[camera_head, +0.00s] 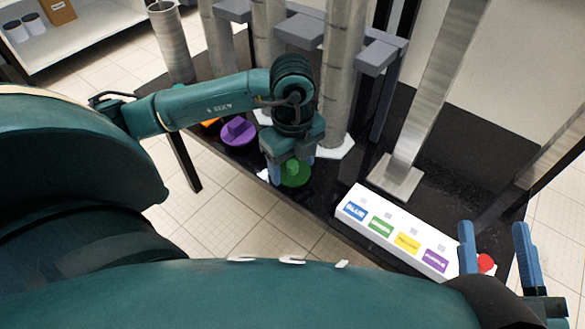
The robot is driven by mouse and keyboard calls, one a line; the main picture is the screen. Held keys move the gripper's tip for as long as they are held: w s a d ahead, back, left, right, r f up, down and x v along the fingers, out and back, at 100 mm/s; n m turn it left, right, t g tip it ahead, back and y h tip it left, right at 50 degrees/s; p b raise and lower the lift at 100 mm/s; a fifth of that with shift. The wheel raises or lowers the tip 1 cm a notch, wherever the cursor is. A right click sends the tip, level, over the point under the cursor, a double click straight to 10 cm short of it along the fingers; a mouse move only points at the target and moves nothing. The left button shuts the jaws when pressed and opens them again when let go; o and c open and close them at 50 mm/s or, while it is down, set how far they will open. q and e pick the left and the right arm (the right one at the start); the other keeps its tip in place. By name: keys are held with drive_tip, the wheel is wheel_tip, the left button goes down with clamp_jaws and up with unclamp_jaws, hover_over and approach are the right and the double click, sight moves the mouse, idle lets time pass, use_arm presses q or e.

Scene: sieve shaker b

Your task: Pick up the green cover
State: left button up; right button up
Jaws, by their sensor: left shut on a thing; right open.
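The green cover (296,177) is a round green disc with a raised grip on top, low at the front edge of the black table. My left gripper (291,172) is directly above it, pointing down, with its blue fingers shut on the cover's raised grip. The fingers and wrist hide part of the cover. I cannot tell whether the cover touches the table. My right gripper (498,246) is at the lower right, open and empty, its two blue fingers spread near the red button.
A purple cover (238,132) lies left of my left gripper, with an orange one (210,123) partly hidden behind my arm. A white panel (350,227) with colored labels and a red button (486,263) lies at right. Metal columns (340,80) stand behind.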

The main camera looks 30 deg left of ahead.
use_arm(q)
drive_tip(key=c, duration=0.3)
drive_tip(key=shift+r, duration=0.15)
